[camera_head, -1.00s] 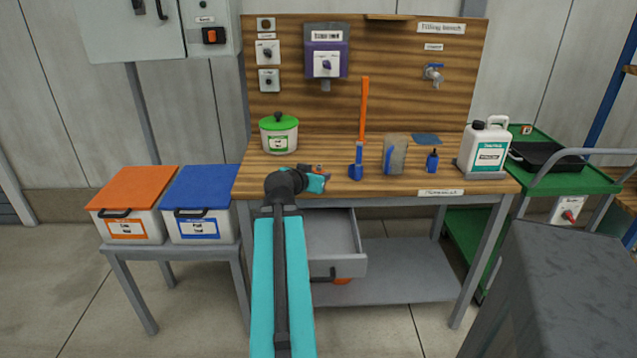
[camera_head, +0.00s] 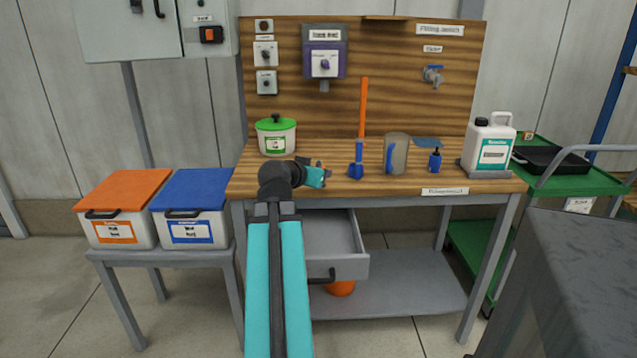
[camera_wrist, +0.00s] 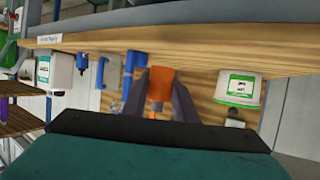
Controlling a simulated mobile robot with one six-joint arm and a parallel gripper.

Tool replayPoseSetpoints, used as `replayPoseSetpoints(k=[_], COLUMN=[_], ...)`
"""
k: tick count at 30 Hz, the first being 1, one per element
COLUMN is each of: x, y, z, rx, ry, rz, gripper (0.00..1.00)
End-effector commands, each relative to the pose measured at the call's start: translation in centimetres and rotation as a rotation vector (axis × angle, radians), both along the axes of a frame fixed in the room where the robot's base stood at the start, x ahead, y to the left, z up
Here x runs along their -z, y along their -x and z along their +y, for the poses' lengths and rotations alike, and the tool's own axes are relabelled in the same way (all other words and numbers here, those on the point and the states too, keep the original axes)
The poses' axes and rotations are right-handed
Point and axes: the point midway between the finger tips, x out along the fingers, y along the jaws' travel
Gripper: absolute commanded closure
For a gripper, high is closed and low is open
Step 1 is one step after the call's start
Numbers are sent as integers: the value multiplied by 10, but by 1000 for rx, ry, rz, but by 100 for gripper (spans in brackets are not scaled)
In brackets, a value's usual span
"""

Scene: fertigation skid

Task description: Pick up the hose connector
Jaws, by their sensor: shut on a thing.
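My gripper (camera_head: 323,175) is over the left-middle part of the wooden bench top (camera_head: 290,180), near its front edge. The wrist view shows its two grey fingers (camera_wrist: 161,88) shut on an orange block-like piece, which I take as the hose connector (camera_wrist: 160,78). In the head view the held piece is too small to make out. I cannot tell how far above the bench top it is.
A green-lidded tub (camera_head: 276,138) stands behind my gripper. An open drawer (camera_head: 345,267) juts out below.

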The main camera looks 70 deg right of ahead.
Motion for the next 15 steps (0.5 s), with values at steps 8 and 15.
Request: replayPoseSetpoints(k=[8,15], x=[4,4], y=[2,4], z=[6,11], rx=[-3,-7], ry=[1,-1], rz=[-1,-1], gripper=[96,96])
